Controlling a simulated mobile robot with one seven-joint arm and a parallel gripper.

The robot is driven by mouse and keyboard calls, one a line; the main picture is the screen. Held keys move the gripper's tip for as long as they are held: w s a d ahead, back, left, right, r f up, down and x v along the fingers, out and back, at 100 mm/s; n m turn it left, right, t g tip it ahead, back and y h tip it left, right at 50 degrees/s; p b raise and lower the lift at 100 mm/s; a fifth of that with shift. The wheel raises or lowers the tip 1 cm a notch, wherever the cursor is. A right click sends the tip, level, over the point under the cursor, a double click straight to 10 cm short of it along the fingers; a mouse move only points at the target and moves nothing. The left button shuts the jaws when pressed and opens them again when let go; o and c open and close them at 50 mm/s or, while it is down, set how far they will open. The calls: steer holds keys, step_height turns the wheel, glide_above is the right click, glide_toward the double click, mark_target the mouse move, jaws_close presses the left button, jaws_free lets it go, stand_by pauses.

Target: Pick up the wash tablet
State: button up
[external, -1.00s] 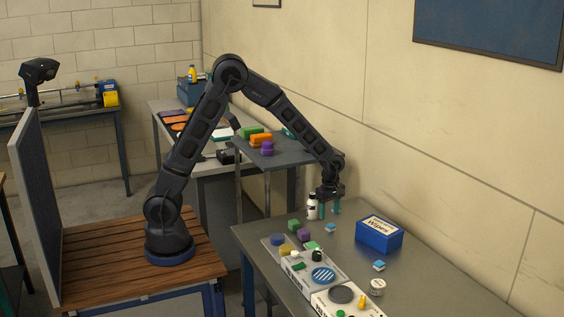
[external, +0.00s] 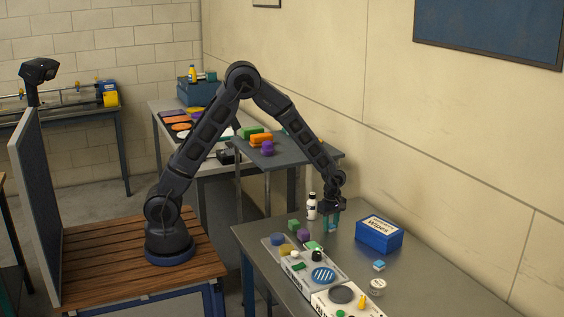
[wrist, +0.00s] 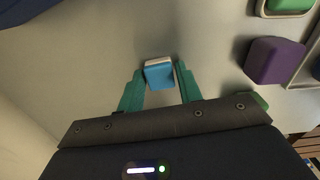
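A small blue-and-white block, which looks like the wash tablet (wrist: 158,75), lies on the grey table between my fingertips in the wrist view. My gripper (wrist: 160,76) is open, with one teal finger on either side of the block. The fingertips are close to its sides; contact is not clear. In the external view my gripper (external: 332,222) points down at the table, and its fingers largely hide this block. A similar blue-and-white block (external: 379,265) lies farther right, in front of the blue wipes box.
A white bottle (external: 312,207) stands just left of my gripper. Green (external: 293,225) and purple (external: 304,235) blocks are nearby, beside a tray (external: 267,247) of coloured pieces. The blue wipes box (external: 379,238) stands to the right. Bare table lies between.

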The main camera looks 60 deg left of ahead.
mark_target(331, 225)
steer(key=c, duration=0.5)
steer(key=shift+r, duration=0.1)
step_height(331, 225, up, 20)
steer(key=shift+f, duration=0.1)
